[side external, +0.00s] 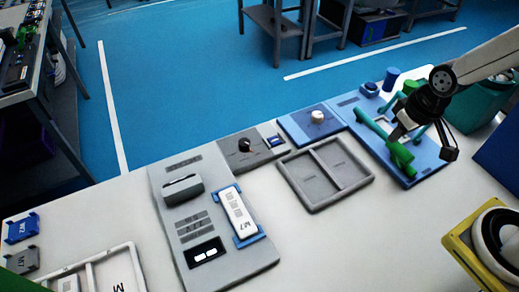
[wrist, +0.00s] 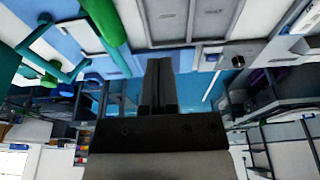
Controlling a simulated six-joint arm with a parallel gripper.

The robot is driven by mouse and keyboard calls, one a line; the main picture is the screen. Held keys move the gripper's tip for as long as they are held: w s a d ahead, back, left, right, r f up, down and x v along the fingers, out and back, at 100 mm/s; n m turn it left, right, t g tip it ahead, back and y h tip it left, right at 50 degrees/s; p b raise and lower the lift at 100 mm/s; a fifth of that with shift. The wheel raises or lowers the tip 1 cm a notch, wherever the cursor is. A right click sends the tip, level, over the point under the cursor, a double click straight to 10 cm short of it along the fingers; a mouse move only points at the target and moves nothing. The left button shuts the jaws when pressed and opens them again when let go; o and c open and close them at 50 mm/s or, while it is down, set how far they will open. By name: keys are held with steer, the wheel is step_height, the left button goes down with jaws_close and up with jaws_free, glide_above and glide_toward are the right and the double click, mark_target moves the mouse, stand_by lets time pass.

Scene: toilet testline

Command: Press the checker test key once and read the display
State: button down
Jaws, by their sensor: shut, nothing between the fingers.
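A long grey panel (side external: 230,270), apparently the checker, lies on the white bench in the side view. It bears a dark display window (side external: 205,251) with two pale marks, too small to read. A raised grey block (side external: 183,188) sits near its far end. A white unit marked M7 (side external: 237,213) rests in a blue holder on its right side. I cannot tell which part is the test key. My gripper (side external: 398,132) is over the blue fixture at the right, well away from the panel. Its fingers (wrist: 158,83) are together and empty in the wrist view.
The blue fixture (side external: 428,158) carries green parts (side external: 400,155). A grey two-part tray (side external: 318,202) and two small knob plates lie between it and the panel. A white compartment tray (side external: 132,262) is at lower left. A yellow-framed round device (side external: 462,238) stands at lower right.

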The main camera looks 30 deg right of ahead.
steer(key=w+a+f+n+t, duration=0.1)
steer(key=w+a+n+t, duration=0.15)
steer(key=w, duration=0.45)
steer(key=w+a+f+n+t, duration=0.1)
steer(key=w+a+f+n, duration=0.15)
steer(key=w, duration=0.45)
steer(key=n+t+y, duration=0.2)
steer(key=n+t, duration=0.1)
steer(key=n, duration=0.3)
glide_above(277, 141)
step_height(277, 141, down, 4)
steer(key=shift+a+f, duration=0.1)
steer(key=shift+f, duration=0.1)
steer(key=shift+f, duration=0.15)
steer(key=shift+f, duration=4.25)
steer(key=shift+f, duration=0.1)
steer(key=shift+f, duration=0.3)
